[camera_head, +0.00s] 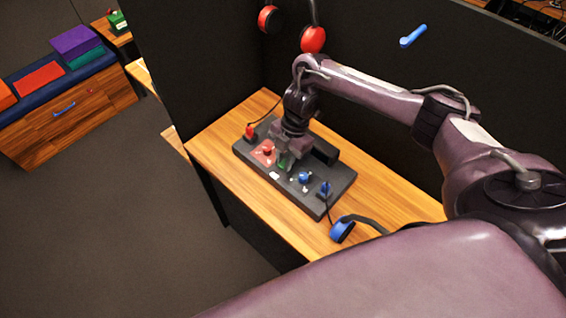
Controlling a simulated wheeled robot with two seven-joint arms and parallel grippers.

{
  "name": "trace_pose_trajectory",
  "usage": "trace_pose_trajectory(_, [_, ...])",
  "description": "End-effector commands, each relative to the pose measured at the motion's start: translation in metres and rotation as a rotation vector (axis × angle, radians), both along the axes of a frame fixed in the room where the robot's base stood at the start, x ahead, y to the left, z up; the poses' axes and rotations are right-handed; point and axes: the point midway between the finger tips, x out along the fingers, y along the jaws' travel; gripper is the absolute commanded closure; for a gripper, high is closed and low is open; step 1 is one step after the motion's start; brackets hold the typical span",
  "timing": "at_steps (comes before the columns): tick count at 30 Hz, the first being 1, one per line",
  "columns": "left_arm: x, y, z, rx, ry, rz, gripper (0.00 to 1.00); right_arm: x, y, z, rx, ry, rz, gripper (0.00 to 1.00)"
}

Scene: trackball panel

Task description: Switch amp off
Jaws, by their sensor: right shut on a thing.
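The dark amp panel (318,207) lies on a wooden desk. It has a red section with a red knob (267,150) on its left part and a blue knob (305,177) on its right part. My right gripper (287,160) reaches down onto the middle of the panel, between these knobs. It is shut at a small green piece (283,166) there, which it mostly hides, so I cannot tell how that piece is set. My left gripper is not in view.
Blue headphones (342,231) lie at the desk's (236,117) front right. Red headphones (312,40) hang on the dark partition (200,60) behind, with a blue handle-like piece (413,36) to the right. A wooden chest (70,118) with colored boxes stands at the far left. The floor between is clear.

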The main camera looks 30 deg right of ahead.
Motion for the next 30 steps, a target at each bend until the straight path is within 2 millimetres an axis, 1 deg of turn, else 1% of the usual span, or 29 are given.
trace_pose_trajectory(1, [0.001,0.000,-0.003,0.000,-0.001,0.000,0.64,0.001,-0.001,-0.001,0.013,0.003,-0.002,1.00])
trace_pose_trajectory(10, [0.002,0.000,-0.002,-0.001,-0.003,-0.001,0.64,0.001,-0.001,0.001,0.022,0.005,0.000,1.00])
trace_pose_trajectory(11, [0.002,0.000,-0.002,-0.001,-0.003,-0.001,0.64,0.001,0.000,0.001,0.022,0.005,0.000,0.76])
trace_pose_trajectory(15, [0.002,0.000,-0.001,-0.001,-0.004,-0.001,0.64,0.001,0.000,0.001,0.022,0.005,0.000,0.57])
trace_pose_trajectory(23, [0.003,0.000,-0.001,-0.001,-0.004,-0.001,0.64,0.000,-0.001,0.001,0.020,0.006,0.001,0.56])
trace_pose_trajectory(25, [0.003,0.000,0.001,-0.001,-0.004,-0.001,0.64,0.000,-0.001,0.003,0.020,0.006,0.001,0.56])
trace_pose_trajectory(28, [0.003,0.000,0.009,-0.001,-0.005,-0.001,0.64,0.001,-0.001,0.013,0.020,0.005,-0.001,0.56])
trace_pose_trajectory(30, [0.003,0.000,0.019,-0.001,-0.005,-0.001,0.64,0.001,-0.002,0.024,0.020,0.005,-0.002,0.56])
